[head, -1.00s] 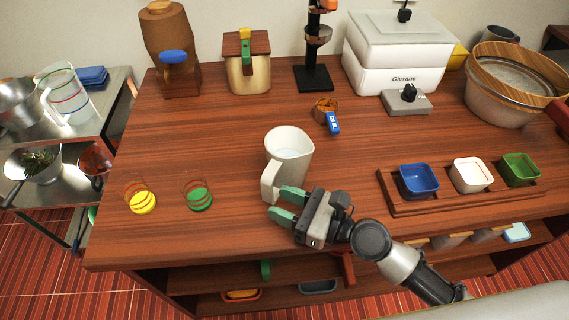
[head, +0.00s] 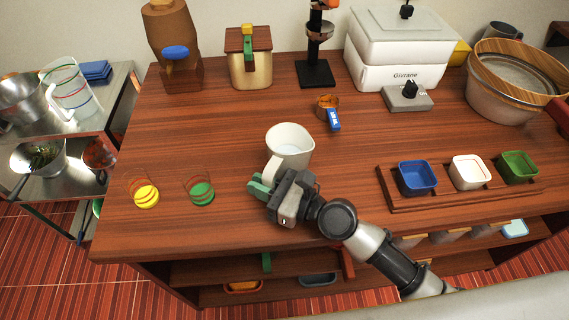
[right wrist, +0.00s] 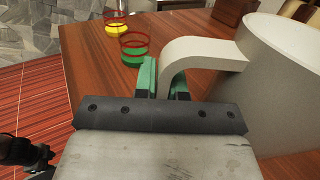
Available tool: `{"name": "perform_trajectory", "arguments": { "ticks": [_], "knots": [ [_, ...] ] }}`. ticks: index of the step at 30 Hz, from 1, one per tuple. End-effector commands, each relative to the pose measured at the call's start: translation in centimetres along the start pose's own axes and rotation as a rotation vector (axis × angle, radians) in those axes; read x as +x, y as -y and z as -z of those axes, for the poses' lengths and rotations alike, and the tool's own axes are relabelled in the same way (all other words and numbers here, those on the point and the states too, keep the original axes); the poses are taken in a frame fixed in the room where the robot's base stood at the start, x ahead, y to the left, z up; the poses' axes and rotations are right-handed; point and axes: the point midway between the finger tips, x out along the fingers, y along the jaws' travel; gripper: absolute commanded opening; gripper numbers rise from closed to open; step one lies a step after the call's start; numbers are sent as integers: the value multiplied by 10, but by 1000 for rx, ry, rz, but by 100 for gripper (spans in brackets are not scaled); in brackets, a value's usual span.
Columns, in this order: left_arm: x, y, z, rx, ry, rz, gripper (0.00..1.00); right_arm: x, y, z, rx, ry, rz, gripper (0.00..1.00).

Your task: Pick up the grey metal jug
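A pale grey, almost off-white jug (head: 290,143) stands upright near the middle of the counter. Its handle points toward the front left. My right gripper (head: 262,184) is at this handle, with green fingertips on both sides of it. In the right wrist view the jug (right wrist: 285,85) fills the right side. Its handle (right wrist: 200,50) runs down between the green fingers (right wrist: 163,82), which look closed against it. The gripper hides the jug's lower part in the head view. My left gripper is not in view.
Yellow (head: 146,197) and green (head: 201,193) cups are left of my gripper. A wooden tray (head: 392,203) with small bowls lies right. A copper scoop (head: 327,102) is behind the jug. A shiny metal jug (head: 18,100) stands on the left steel cart.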

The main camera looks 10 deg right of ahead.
Motion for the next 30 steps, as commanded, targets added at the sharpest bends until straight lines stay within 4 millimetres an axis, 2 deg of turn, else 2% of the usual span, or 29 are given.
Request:
{"name": "perform_trajectory", "arguments": {
  "ticks": [20,30],
  "knots": [
    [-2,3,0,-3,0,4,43,0,0,-4,-3,4,1,0],
    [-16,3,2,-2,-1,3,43,0,0,-25,-3,6,2,0]
  ]
}}
